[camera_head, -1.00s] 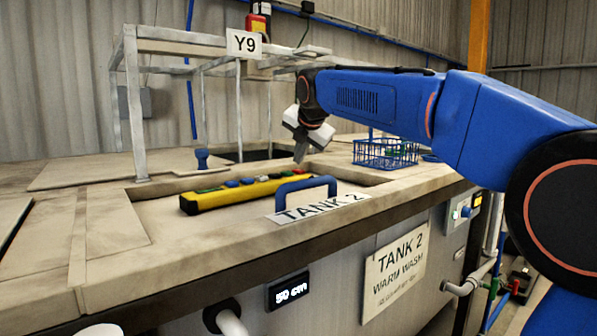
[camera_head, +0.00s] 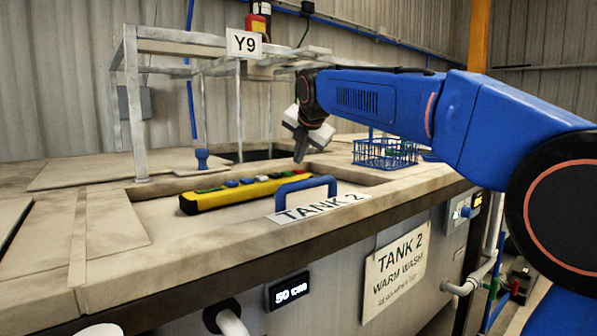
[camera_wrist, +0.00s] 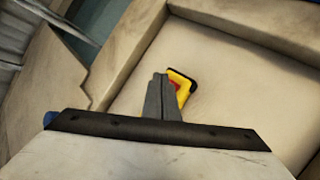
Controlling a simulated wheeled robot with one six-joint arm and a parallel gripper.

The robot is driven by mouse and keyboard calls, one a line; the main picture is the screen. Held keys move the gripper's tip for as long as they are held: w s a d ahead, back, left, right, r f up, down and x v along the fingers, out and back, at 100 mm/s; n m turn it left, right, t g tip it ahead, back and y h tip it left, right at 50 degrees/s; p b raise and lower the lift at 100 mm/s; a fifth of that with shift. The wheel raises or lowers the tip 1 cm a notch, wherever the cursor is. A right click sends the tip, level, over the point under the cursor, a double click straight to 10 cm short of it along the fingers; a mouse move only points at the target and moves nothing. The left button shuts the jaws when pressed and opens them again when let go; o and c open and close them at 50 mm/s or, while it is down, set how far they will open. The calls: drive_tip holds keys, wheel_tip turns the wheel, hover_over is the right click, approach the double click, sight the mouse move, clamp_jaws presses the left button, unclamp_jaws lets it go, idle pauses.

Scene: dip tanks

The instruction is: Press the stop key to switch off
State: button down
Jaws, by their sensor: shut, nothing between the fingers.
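A yellow pendant control box (camera_head: 245,190) with a row of coloured keys lies on the tank 2 lid (camera_head: 160,214), behind the lid's blue handle. My gripper (camera_head: 299,158) is shut and points down at the right end of the pendant. In the wrist view the shut fingertips (camera_wrist: 160,78) are over or beside the pendant's end (camera_wrist: 181,84), where a patch of red shows. The fingers hide most of the pendant there. I cannot tell whether the fingertips touch a key.
A blue handle (camera_head: 306,184) stands on the lid near the pendant, with a TANK 2 plate in front. A blue wire basket (camera_head: 383,154) stands to the right. A metal frame with a Y9 sign (camera_head: 244,43) rises behind. The deck at left is clear.

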sight(299, 171)
drive_tip(key=shift+f, duration=0.1)
idle(0.3)
drive_tip(key=shift+f, duration=0.3)
drive_tip(key=shift+f, duration=0.45)
idle(1.0)
drive_tip(key=shift+r, duration=0.85)
drive_tip(key=shift+r, duration=2.55)
